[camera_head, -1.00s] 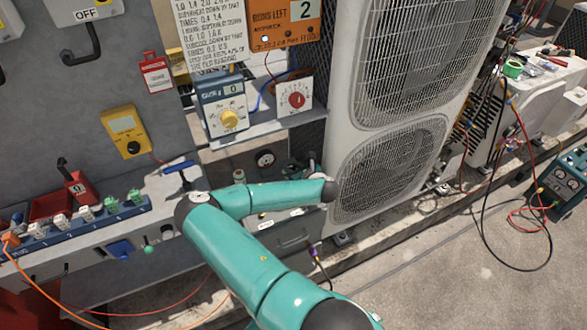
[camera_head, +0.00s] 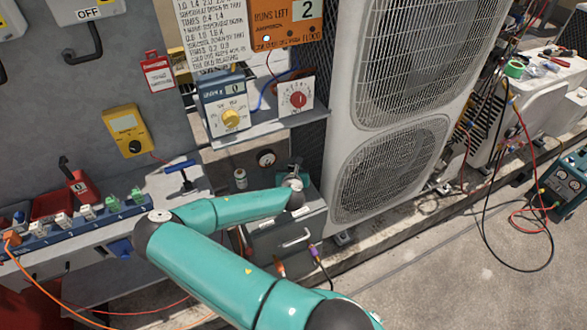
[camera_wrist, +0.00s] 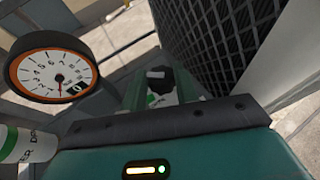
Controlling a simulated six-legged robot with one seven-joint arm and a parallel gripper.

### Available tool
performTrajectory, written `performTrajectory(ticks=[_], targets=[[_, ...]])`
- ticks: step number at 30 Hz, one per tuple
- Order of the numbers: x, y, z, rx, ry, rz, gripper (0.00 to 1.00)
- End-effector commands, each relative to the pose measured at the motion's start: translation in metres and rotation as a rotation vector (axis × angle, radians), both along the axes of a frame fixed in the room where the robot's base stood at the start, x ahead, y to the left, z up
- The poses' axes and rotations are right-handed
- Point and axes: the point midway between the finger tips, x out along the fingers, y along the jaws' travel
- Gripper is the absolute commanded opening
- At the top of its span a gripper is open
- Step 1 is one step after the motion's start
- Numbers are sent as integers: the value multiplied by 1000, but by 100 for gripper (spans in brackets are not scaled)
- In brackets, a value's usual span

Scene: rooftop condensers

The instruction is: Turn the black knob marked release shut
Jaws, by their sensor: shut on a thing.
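The black knob (camera_wrist: 158,73) shows in the middle of the wrist view, on top of a small fitting with a green and white label. No release marking is readable from here. My gripper (camera_wrist: 158,86) reaches up from the dark bar at the bottom, with a finger on each side of the knob, and is shut on it. In the head view my arm's end is at the bench by the condenser; my fingers and the knob cannot be made out there.
A round gauge (camera_wrist: 52,75) stands close to my gripper's left, with a white and green cylinder (camera_wrist: 28,144) below it. A tall condenser (camera_head: 388,165) rises just right of my arm. A grey box with a handle (camera_head: 290,240) sits below.

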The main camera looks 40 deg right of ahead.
Motion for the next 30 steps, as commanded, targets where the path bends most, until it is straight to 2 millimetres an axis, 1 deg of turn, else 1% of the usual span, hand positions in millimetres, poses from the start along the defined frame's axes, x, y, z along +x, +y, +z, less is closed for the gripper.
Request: performTrajectory(ticks=[3, 15, 22, 30], targets=[[4, 4, 0, -1, 1, -104, 7], [8, 5, 0, -1, 0, -437, 7], [9, 5, 0, 0, -1, -548, 7], [9, 5, 0, 0, -1, -596, 7]])
